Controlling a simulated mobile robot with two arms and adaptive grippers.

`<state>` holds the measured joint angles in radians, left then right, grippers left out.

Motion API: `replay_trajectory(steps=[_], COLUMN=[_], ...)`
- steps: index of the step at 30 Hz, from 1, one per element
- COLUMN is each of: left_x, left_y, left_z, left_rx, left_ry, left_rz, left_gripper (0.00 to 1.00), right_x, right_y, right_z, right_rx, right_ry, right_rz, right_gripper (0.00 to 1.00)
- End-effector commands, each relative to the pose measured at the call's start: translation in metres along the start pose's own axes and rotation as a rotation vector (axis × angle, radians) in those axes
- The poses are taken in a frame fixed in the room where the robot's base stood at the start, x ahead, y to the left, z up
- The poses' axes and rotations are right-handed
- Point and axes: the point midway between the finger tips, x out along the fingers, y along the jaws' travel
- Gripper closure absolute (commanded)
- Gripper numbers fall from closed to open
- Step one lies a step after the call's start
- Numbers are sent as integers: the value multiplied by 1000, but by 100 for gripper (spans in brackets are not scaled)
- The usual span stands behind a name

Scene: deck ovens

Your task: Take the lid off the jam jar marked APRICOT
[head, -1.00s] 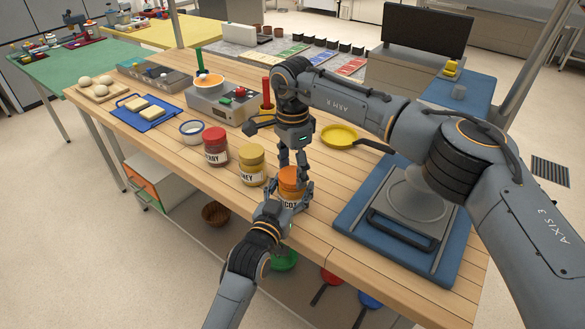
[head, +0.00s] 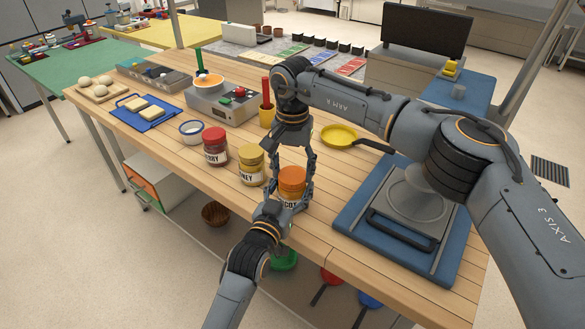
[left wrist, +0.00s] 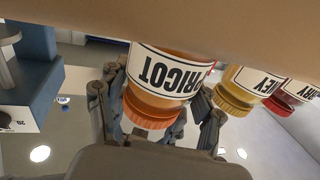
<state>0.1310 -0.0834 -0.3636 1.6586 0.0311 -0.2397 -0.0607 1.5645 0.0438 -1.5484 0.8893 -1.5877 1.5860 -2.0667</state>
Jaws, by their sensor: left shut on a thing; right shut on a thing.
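The apricot jar (head: 289,197) stands upright at the front edge of the wooden table, its label partly hidden. In the left wrist view it appears upside down, with "RICOT" readable on its label (left wrist: 163,76). Its orange lid (head: 291,173) sits on top of the jar; it also shows in the left wrist view (left wrist: 150,113). My left gripper (head: 288,204) is shut around the jar body from the front. My right gripper (head: 297,180) reaches down from above and is shut on the lid.
A honey jar (head: 251,166) with a yellow lid and a red-lidded jar (head: 215,147) stand just left of the apricot jar. A yellow pan (head: 339,135) lies behind. A blue mat (head: 350,213) with a press-like device is to the right.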

Motion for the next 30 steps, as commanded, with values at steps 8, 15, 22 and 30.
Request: replay_trajectory(steps=[8, 15, 22, 30], left_x=[0, 0, 0, 0], left_y=[0, 0, 0, 0], left_z=[4, 4, 3, 3], left_rx=[-1, 0, 0, 0], left_ry=[-8, -8, -7, -7], left_rz=[0, 0, 0, 0], left_gripper=[100, 100, 100, 100], right_x=[-3, -12, -20, -22], right_y=[0, 0, 0, 0], right_z=[0, 0, 0, 0], right_rx=[1, 1, 1, 1], right_ry=[1, 1, 1, 1], right_rz=[-1, -1, 0, 0], right_gripper=[77, 77, 77, 77])
